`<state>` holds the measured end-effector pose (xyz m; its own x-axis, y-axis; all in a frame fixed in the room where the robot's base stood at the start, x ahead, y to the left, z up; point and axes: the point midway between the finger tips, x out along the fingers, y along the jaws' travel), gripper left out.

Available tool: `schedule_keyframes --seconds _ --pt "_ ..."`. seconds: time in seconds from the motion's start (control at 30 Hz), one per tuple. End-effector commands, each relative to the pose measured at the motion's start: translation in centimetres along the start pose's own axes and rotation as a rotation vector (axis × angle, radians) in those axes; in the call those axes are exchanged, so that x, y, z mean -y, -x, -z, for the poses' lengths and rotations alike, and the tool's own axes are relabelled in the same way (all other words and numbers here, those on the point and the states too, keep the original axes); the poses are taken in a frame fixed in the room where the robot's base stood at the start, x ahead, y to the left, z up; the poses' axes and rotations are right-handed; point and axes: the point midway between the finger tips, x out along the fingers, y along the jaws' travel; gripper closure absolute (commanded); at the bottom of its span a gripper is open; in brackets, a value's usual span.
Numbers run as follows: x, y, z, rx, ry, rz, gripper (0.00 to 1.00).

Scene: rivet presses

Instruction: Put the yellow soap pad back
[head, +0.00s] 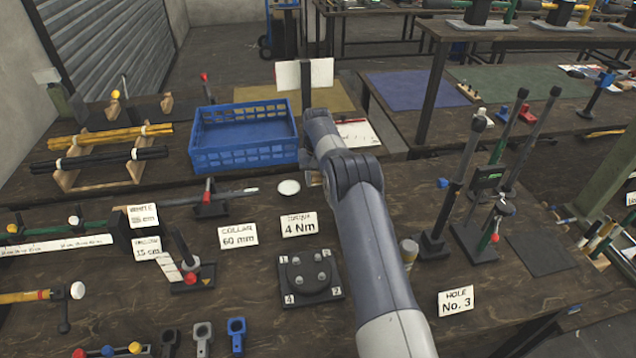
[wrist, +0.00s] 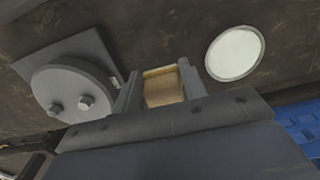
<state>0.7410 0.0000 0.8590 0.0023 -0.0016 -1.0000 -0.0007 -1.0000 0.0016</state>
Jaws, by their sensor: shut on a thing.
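My gripper (wrist: 160,84) is shut on a small tan-yellow block, which looks like the yellow soap pad (wrist: 163,88). The pad sits between the two grey fingers in the wrist view, above the dark wooden bench. In the head view my arm hides most of the gripper and the pad. A white round disc (wrist: 235,53) lies on the bench beside the fingers, apart from them; it also shows in the head view (head: 289,187), just left of my arm.
A grey bolted fixture (head: 310,273) stands in front of the gripper, with a "4 Nm" card (head: 299,225) behind it. A blue crate (head: 243,155) is at back left. Tall dark posts (head: 452,190) stand right of my arm.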

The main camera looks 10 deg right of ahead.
Motion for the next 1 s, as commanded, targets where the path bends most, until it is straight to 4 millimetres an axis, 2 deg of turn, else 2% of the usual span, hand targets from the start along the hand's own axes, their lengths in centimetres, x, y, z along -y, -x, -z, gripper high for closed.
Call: schedule_keyframes --seconds 0.17,0.57,0.6,0.83,1.0 --pt "0.0 -2.1 0.0 0.001 0.001 0.000 0.78" --pt "0.0 -2.8 0.0 0.000 0.001 0.000 0.78" --pt "0.0 -2.6 0.0 0.000 0.001 0.000 0.57" --pt "0.0 -2.6 0.0 0.000 0.001 0.000 0.39" --pt "0.0 -2.6 0.0 0.000 0.001 0.000 0.38"
